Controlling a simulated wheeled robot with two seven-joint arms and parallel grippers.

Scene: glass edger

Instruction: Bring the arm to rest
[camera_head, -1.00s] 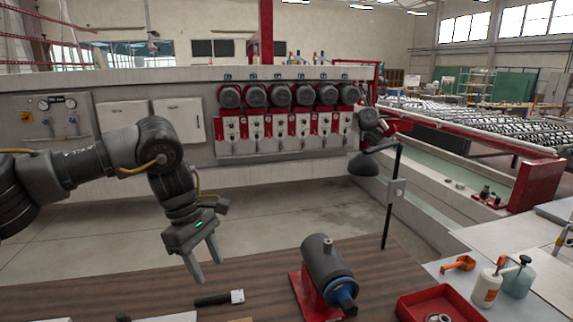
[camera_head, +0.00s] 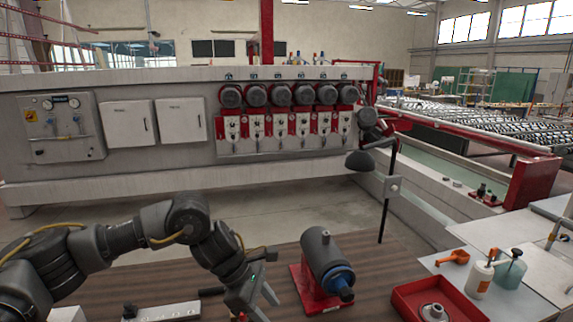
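My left arm comes in from the lower left, and its gripper (camera_head: 266,306) is low over the brown wooden bench (camera_head: 180,284). Its two fingers are apart, and I see nothing between them. The gripper is just left of a dark grey cylinder with a blue end (camera_head: 326,260) on a red stand (camera_head: 304,292). I cannot tell whether it touches the bench. My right gripper is not in view.
A red tray (camera_head: 402,296) holds a metal part (camera_head: 434,312). An orange scoop (camera_head: 454,257) and bottles (camera_head: 480,277) stand at right. A metal bar (camera_head: 168,311) lies at the front. A black post (camera_head: 386,205) rises beyond the bench.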

